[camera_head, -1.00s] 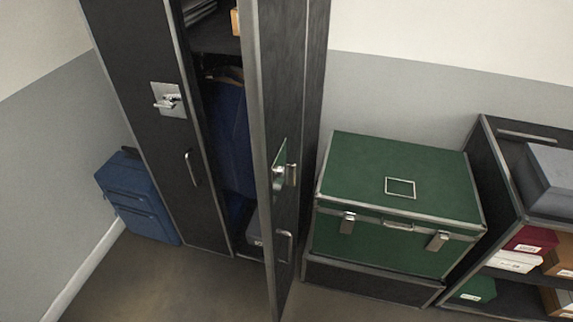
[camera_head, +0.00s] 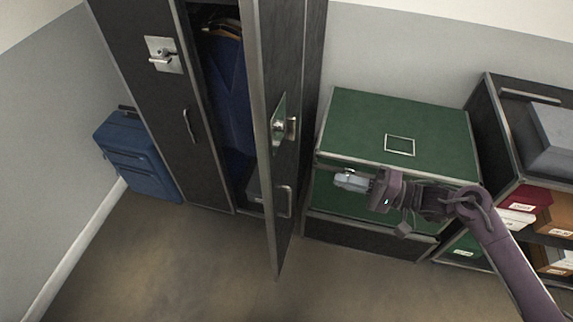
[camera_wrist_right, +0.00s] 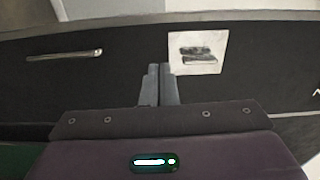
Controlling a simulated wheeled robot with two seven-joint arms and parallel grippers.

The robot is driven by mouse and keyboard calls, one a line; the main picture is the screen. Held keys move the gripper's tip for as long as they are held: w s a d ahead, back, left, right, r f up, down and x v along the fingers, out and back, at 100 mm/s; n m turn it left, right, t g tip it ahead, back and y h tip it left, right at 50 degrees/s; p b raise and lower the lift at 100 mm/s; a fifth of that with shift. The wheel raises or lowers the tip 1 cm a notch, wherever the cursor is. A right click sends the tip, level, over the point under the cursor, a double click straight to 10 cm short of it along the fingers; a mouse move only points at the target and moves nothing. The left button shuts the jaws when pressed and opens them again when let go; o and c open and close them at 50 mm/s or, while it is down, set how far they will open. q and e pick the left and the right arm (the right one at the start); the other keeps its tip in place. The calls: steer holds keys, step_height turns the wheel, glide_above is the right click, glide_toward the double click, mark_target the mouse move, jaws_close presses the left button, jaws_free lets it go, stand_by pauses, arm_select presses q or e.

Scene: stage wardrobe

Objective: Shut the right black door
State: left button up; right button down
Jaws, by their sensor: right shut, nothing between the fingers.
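The right black door (camera_head: 285,135) of the wardrobe stands open in the head view, swung out toward me and seen nearly edge-on. It has a latch plate with a knob (camera_head: 280,124) and a bar handle (camera_head: 285,201). My right gripper (camera_head: 338,181) is shut and empty, in front of the green trunk and to the right of the door, apart from it. In the right wrist view the shut fingers (camera_wrist_right: 159,72) point at a black panel (camera_wrist_right: 120,75) with a bar handle and a pale latch plate (camera_wrist_right: 198,52). My left gripper is not in view.
The left black door (camera_head: 150,100) is shut. Dark blue clothes (camera_head: 230,95) hang inside the wardrobe. A green trunk (camera_head: 350,115) on a black base and a shelf with boxes stand at right. A blue suitcase (camera_head: 140,165) is at left. The floor (camera_head: 190,260) in front is clear.

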steer(key=p, duration=0.4)
glide_toward(272, 163)
steer(key=x, duration=0.6)
steer(key=shift+s+r, duration=0.1)
steer(key=shift+r, duration=0.15)
steer(key=shift+a+f, duration=0.15)
steer(key=shift+a, duration=0.3)
